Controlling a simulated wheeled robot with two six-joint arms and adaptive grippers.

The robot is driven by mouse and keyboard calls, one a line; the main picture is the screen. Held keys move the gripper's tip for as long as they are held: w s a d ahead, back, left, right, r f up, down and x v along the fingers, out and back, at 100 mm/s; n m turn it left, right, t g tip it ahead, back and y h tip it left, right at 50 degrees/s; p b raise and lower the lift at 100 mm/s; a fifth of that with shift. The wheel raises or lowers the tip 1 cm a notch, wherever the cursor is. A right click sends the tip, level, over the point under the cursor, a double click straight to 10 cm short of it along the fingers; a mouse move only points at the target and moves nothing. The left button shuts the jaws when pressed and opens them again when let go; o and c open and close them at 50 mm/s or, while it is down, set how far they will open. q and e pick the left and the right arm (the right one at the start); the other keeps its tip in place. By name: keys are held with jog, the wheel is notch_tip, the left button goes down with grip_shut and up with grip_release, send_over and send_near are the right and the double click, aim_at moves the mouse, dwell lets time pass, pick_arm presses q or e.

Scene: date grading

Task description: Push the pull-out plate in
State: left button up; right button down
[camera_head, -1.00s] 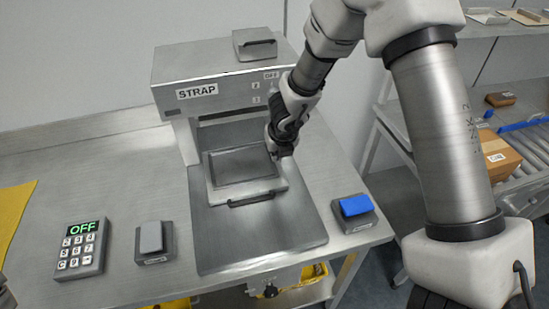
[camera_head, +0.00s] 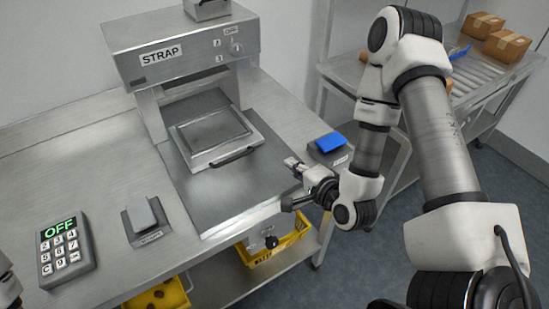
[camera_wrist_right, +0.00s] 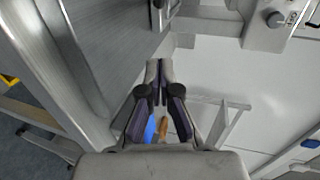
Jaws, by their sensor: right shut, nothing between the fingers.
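The pull-out plate (camera_head: 258,139), a metal plate with a dark recessed panel and a black front handle (camera_head: 233,156), sticks out from under the press marked STRAP (camera_head: 185,47). It lies over a grey base board (camera_head: 210,205). My right gripper (camera_head: 291,163) is shut and empty, to the right of and in front of the plate, apart from it, near the table's front edge. Its closed fingers also show in the right wrist view (camera_wrist_right: 159,68). Only a small grey part, perhaps of my left gripper (camera_head: 8,288), shows at the left edge.
A keypad reading OFF (camera_head: 67,250) and a grey-topped pedal switch (camera_head: 146,219) stand left of the board. A blue-topped switch (camera_head: 331,143) stands right, close behind my right gripper. Yellow bins (camera_head: 285,243) sit below the table. A rack with boxes (camera_head: 507,45) is at the right.

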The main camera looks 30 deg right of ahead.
aim_at(262, 141)
jog(key=f+b, duration=0.1)
jog(key=w+d+f+b, duration=0.1)
jog(key=b, duration=0.1)
jog(key=shift+w+f, duration=0.25)
jog(key=shift+f, duration=0.05)
jog(key=b+x, duration=0.1)
jog(key=b, duration=0.2)
jog(key=b+x, duration=0.2)
jog(key=b, duration=0.1)
jog(key=shift+w+a+f, duration=0.1)
jog(key=shift+w+a, duration=0.15)
jog(key=shift+a, duration=0.1)
jog(key=shift+w+r+p, duration=0.35)
jog(key=shift+w+p, duration=0.5)
jog(key=shift+p, duration=0.15)
jog(key=x, duration=0.2)
jog(key=p+x, duration=0.1)
jog(key=x, duration=0.3)
jog(key=shift+w+d+r, duration=0.1)
jog(key=shift+w+r, duration=0.1)
jog(key=shift+r, duration=0.15)
jog(key=shift+w+f, duration=0.15)
jog(key=shift+w, duration=0.3)
jog(key=shift+w, duration=0.1)
